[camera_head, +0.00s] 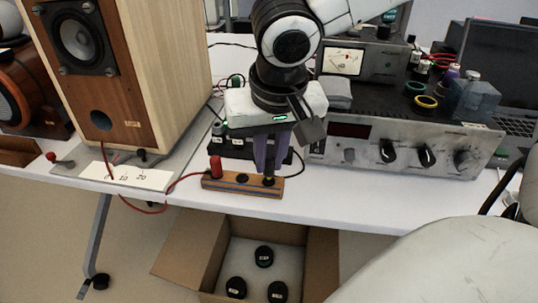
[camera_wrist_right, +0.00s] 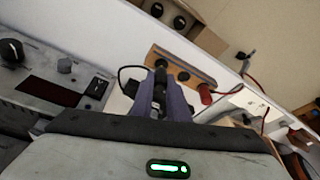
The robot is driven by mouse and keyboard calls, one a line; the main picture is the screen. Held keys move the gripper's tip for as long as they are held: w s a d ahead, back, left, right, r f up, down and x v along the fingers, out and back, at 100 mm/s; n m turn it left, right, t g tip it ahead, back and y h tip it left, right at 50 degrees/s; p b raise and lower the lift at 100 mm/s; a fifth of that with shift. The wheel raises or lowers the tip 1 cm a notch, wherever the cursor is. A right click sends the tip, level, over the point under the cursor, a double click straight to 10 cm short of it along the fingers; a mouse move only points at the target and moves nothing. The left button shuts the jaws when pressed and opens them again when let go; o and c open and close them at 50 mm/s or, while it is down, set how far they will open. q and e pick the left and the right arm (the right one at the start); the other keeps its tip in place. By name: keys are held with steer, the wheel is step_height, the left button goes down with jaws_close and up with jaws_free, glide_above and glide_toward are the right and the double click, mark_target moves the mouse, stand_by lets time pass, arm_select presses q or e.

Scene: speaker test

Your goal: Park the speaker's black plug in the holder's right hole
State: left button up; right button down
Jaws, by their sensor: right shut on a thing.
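The wooden holder (camera_head: 225,187) lies near the table's front edge; it also shows in the wrist view (camera_wrist_right: 205,75). The red plug (camera_head: 215,168) stands upright in its left hole, and the middle hole (camera_head: 242,178) is empty. My right gripper (camera_head: 268,168) points down over the holder's right end, shut on the black plug (camera_head: 269,179). The plug is upright at the right hole. The fingers hide much of it, and I cannot tell how deep it sits. In the wrist view the gripper's fingers (camera_wrist_right: 160,97) reach the holder beside the middle hole. My left gripper is not in view.
The wooden speaker (camera_head: 170,70) stands at left beside a white scale card (camera_head: 140,177). A red cable (camera_head: 150,211) hangs over the table edge. A grey amplifier (camera_head: 410,145) stands at right. An open cardboard box (camera_head: 196,250) with several black discs is below the edge.

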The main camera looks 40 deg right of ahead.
steer(key=shift+f+b, duration=0.5)
steer(key=shift+f, duration=0.4)
stand_by(0.7)
steer(key=c, duration=1.6)
jaws_free()
steer(key=shift+c, duration=0.2)
